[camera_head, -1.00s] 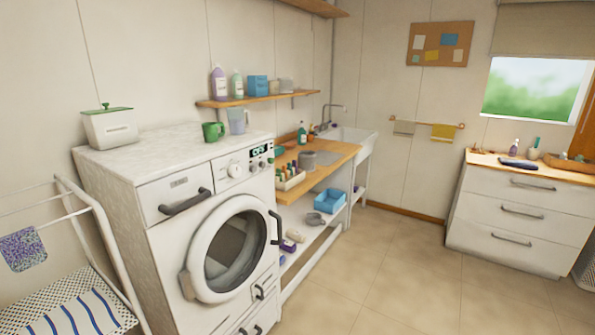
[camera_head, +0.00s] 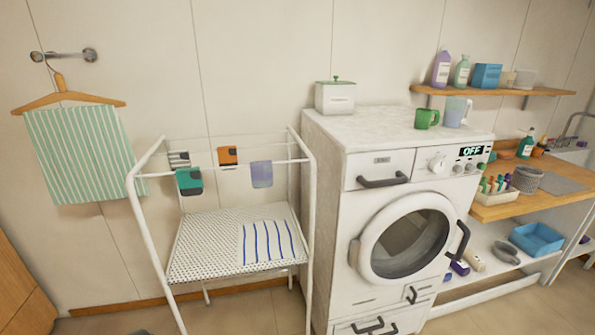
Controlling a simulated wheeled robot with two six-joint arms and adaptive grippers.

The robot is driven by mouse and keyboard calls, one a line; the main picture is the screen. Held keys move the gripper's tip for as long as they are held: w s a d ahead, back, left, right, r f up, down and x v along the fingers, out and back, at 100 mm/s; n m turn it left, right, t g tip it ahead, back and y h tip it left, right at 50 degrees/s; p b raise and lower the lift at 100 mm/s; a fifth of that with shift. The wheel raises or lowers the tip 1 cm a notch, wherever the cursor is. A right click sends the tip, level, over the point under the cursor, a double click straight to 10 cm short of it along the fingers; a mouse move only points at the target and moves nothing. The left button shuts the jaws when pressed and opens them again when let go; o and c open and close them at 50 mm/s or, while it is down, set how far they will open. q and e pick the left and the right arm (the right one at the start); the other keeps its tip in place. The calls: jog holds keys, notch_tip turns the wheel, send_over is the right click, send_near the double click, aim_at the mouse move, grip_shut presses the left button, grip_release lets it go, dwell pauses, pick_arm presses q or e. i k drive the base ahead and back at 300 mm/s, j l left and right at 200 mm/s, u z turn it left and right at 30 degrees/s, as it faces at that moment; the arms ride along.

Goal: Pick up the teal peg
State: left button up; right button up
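A shallow tray (camera_head: 494,206) on the wooden counter right of the washing machine holds several small upright things with coloured tops, some green or teal. They are too small to tell which is the teal peg. A teal cloth-like piece (camera_head: 189,181) with a dark lower edge hangs on the front left of the white drying rack (camera_head: 152,236); I cannot tell whether a peg is on it. Neither of my grippers is in view.
The washing machine (camera_head: 378,235) stands between the rack and counter, with a green mug (camera_head: 427,118) and lidded box (camera_head: 335,98) on top. A grey basket (camera_head: 526,180) stands beside the tray. Tiled floor shows in front.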

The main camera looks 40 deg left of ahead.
aim_at(500, 177)
jog(key=u, duration=1.6)
jog(key=z, duration=1.6)
jog(key=i+l+u, duration=0.1)
jog(key=u, duration=0.6)
jog(key=i+l+u, duration=0.35)
jog(key=l, duration=0.3)
jog(key=i+l+u, duration=0.15)
jog(key=l, duration=0.25)
jog(key=i+l+u, duration=0.2)
jog(key=l, duration=0.15)
jog(key=i+l+u, duration=0.15)
jog(key=l, duration=0.25)
jog(key=l+u, duration=0.2)
jog(key=l, duration=0.25)
jog(key=i, duration=0.05)
